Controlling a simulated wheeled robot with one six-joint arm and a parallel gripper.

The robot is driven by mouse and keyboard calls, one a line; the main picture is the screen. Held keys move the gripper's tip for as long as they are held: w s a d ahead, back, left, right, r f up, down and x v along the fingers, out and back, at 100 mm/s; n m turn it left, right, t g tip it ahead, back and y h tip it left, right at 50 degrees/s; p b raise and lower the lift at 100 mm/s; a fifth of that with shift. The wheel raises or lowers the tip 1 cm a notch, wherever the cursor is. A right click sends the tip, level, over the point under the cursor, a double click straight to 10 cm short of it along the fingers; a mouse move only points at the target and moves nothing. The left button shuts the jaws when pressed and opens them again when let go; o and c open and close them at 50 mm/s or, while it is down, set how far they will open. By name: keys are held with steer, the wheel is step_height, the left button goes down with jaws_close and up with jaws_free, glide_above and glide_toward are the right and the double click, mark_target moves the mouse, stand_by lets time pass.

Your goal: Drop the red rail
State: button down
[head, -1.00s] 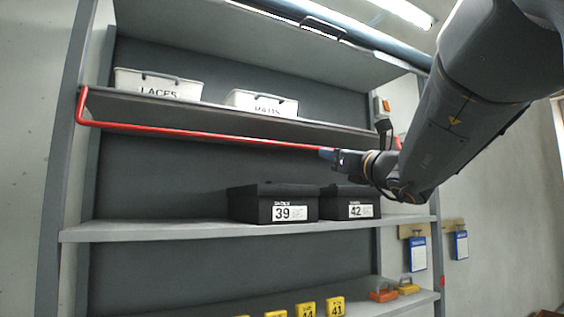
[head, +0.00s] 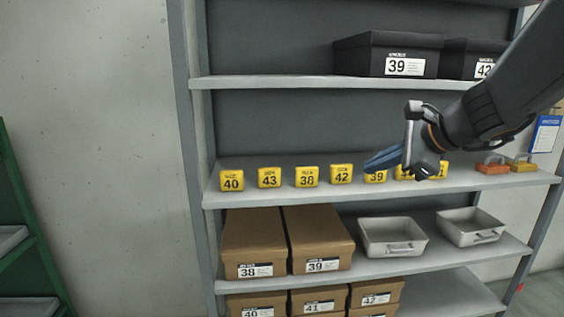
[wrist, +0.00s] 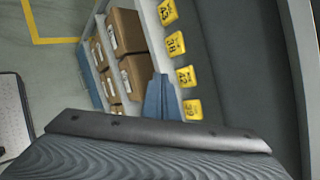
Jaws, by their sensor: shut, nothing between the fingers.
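The red rail is in neither view now. My gripper (head: 383,161) is shut and empty, its blue fingers pointing left in front of the shelf with yellow numbered blocks. The fingers partly cover the block marked 39 (head: 376,177) in the head view. In the wrist view the closed blue fingers (wrist: 160,98) show near the middle, with yellow blocks to their right.
Yellow blocks (head: 307,177) stand in a row on the middle shelf (head: 270,197). Black boxes (head: 389,54) sit above; brown boxes (head: 253,242) and grey bins (head: 393,237) sit below. A green rack (head: 30,235) stands at far left.

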steer(key=s+a+f+n+g+h, duration=0.1)
steer(key=s+f+n+g, duration=0.3)
steer(key=s+f+n, duration=0.5)
steer(key=s+f+n+g+h, duration=0.4)
steer(key=s+f+n, duration=0.5)
steer(key=f, duration=0.5)
steer(key=shift+s+a+f+n, duration=0.2)
steer(key=shift+a+f+n, duration=0.2)
steer(key=shift+n, duration=0.2)
steer(key=c, duration=2.2)
jaws_free()
steer(key=shift+s+d+f+n+h, duration=0.1)
steer(key=shift+s+f+n+h, duration=0.1)
steer(key=shift+n+h, duration=0.15)
steer(key=o, duration=0.4)
steer(key=shift+s+d, duration=0.1)
steer(key=shift+s, duration=0.05)
